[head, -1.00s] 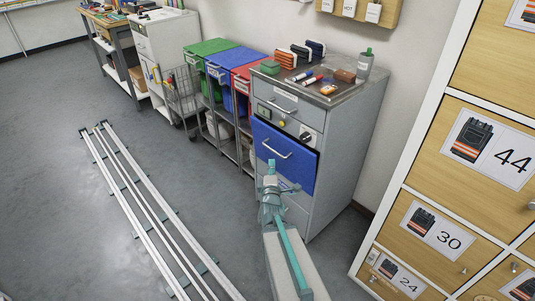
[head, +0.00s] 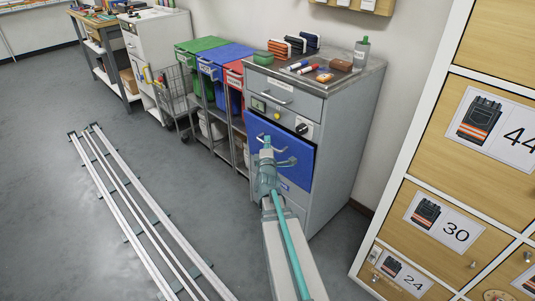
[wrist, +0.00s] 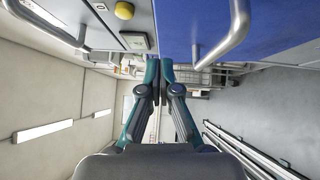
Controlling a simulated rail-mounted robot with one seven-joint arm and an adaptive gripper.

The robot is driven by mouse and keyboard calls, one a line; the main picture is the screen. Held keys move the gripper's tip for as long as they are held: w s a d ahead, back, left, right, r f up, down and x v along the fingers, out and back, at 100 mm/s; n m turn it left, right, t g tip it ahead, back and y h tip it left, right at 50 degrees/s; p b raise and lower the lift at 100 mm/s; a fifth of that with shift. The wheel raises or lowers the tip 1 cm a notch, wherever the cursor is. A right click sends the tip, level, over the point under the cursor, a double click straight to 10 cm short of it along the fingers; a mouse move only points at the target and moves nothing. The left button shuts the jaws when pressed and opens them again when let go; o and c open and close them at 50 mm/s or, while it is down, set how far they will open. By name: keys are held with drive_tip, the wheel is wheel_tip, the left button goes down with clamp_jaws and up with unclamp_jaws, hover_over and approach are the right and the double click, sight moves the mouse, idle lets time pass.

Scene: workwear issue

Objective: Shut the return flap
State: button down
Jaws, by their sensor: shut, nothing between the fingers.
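The return flap looks to be the blue panel (head: 292,152) on the front of the grey cabinet (head: 335,150). Its upper edge stands out from the cabinet front, so it appears partly open. A metal bar handle (head: 273,142) runs across it. In the wrist view the blue panel (wrist: 262,24) fills the upper right, with its handle (wrist: 226,40) close by. My gripper (head: 267,143) is shut and empty in front of the flap, overlapping the handle's left part in the head view. The fingertips (wrist: 159,63) meet in the wrist view. I cannot tell whether they touch the flap.
Above the flap are a yellow button (head: 277,115), a dark knob (head: 302,128) and a drawer (head: 283,97). Small items lie on the cabinet top. Red, blue and green bins (head: 200,52) stand to the left. Numbered lockers (head: 440,225) stand at right. Floor rails (head: 140,205) lie left.

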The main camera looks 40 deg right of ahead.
sight(274, 129)
drive_tip(key=shift+w+d+r+b, duration=0.1)
drive_tip(key=shift+w+d+b, duration=0.15)
drive_tip(key=shift+d, duration=0.5)
drive_tip(key=shift+w+d+r+b, duration=0.1)
drive_tip(key=shift+d+b, duration=0.2)
drive_tip(key=shift+d, duration=0.45)
drive_tip(key=shift+w+d+b, duration=0.2)
drive_tip(key=shift+d+b, duration=0.1)
drive_tip(key=shift+d, duration=0.45)
drive_tip(key=shift+w+r+p, duration=0.1)
drive_tip(key=shift+r+p, duration=0.05)
drive_tip(key=shift+p, duration=0.2)
